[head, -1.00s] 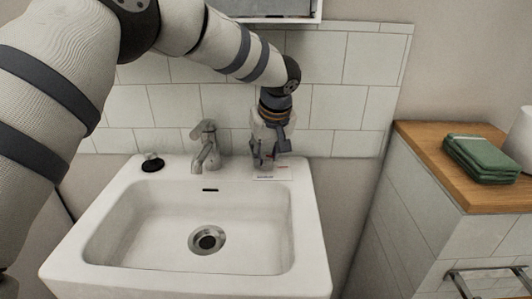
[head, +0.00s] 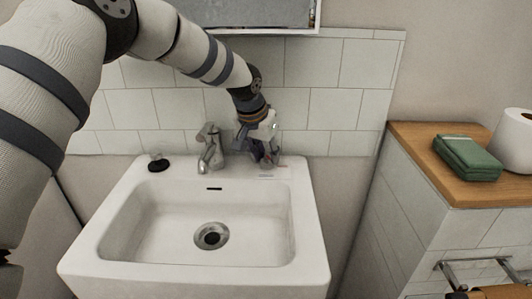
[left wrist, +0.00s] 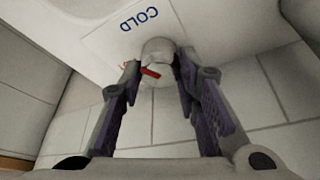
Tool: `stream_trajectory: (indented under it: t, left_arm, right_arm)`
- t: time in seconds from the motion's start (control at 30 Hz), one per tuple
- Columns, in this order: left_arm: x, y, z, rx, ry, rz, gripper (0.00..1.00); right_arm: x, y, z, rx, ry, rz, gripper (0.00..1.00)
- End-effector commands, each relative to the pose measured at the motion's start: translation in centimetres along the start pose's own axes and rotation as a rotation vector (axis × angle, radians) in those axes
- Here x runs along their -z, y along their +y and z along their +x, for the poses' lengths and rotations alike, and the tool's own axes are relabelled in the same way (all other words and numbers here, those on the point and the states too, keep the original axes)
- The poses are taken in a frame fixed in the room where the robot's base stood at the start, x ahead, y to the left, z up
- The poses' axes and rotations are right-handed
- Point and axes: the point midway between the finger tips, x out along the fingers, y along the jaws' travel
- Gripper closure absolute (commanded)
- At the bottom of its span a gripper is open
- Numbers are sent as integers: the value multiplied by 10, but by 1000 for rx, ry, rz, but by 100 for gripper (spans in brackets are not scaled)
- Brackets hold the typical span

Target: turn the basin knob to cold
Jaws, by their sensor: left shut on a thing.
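The basin knob (left wrist: 157,48) is a pale, rounded knob with a red pointer mark (left wrist: 150,72). It stands on the back right ledge of the white basin (head: 75,268). A white label (left wrist: 128,28) beside it reads COLD, with red lettering partly hidden by the knob and finger. The label also shows in the head view (head: 270,178), too small to read. My left gripper (left wrist: 158,66) is shut on the knob, one finger on each side. In the head view my left gripper (head: 269,158) leans in from the upper left and largely hides the knob. My right gripper is out of view.
A metal faucet (head: 210,150) stands just left of my left gripper. A black stopper (head: 158,163) lies on the ledge's left. A cabinet hangs above. On the right, a wooden counter (head: 415,145) holds a green towel (head: 467,158) and a white roll (head: 515,140).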

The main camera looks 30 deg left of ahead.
Motion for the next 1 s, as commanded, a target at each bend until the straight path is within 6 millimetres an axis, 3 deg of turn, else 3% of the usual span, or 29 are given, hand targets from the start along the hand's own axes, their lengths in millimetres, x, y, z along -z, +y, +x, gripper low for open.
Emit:
stream_trajectory:
  t: [0.5,1.0]
  left_arm:
    - [-2,-1,4,-150,-7,354,98]
    - [-2,-2,2,-193,-7,464,98]
  right_arm:
    - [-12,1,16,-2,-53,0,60]
    - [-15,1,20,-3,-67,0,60]
